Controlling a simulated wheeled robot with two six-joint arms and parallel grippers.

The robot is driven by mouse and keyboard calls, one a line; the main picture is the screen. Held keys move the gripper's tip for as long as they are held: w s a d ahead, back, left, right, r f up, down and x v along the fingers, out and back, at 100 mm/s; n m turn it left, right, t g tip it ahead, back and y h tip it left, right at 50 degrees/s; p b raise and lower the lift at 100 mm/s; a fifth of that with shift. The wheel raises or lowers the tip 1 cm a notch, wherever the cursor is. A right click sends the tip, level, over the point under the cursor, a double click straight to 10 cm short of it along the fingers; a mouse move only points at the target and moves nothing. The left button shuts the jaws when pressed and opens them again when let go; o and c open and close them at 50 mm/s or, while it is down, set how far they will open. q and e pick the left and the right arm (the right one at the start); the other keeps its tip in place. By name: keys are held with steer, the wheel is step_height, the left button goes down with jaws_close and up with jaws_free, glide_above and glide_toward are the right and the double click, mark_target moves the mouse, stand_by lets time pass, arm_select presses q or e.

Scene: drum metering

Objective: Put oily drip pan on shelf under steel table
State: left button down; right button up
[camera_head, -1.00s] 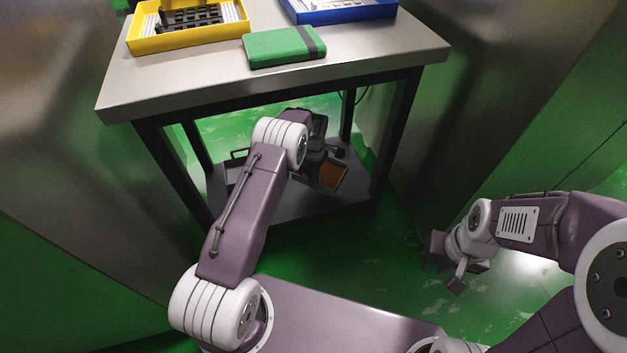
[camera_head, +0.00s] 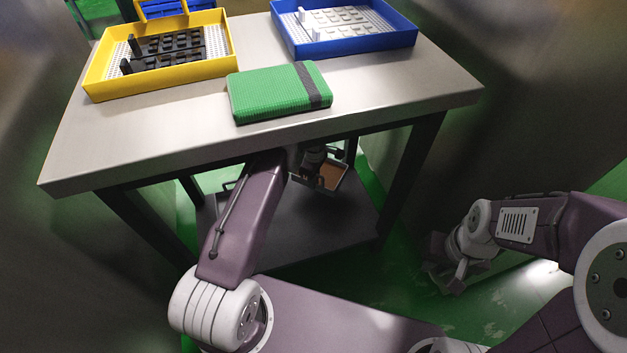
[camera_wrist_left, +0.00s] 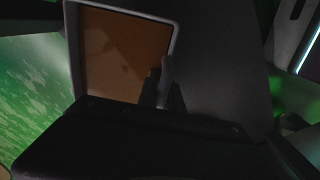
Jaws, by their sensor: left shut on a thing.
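The steel table (camera_head: 400,93) stands ahead, with a dark lower shelf (camera_head: 320,225) beneath its top. The oily drip pan (camera_head: 328,177) is under the tabletop, over the back part of the shelf. My arm and the table edge hide part of it. I cannot tell whether it touches the shelf. In the left wrist view, the pan (camera_wrist_left: 112,60) shows a brown inside and a pale rim. My left gripper (camera_head: 318,165) is shut on the pan, partly hidden under the table edge. My right gripper (camera_head: 447,268) is open and empty, to the right of the table.
On the tabletop are a yellow tray (camera_head: 88,88) with black parts, a blue tray (camera_head: 345,42) with pale parts, and a green case (camera_head: 265,97). Table legs (camera_head: 412,180) bound the shelf opening. Metal surfaces stand close on both sides. The front of the shelf is clear.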

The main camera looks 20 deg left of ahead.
arm_select(q)
step_height(320, 180, down, 6)
steer(key=b, duration=0.5)
steer(key=shift+r, duration=0.1)
steer(key=shift+f, duration=0.6)
steer(key=c, duration=1.4)
jaws_free()
step_height(320, 180, up, 9)
steer(key=p, duration=0.7)
steer(key=shift+r, duration=0.2)
steer(key=shift+f, duration=0.1)
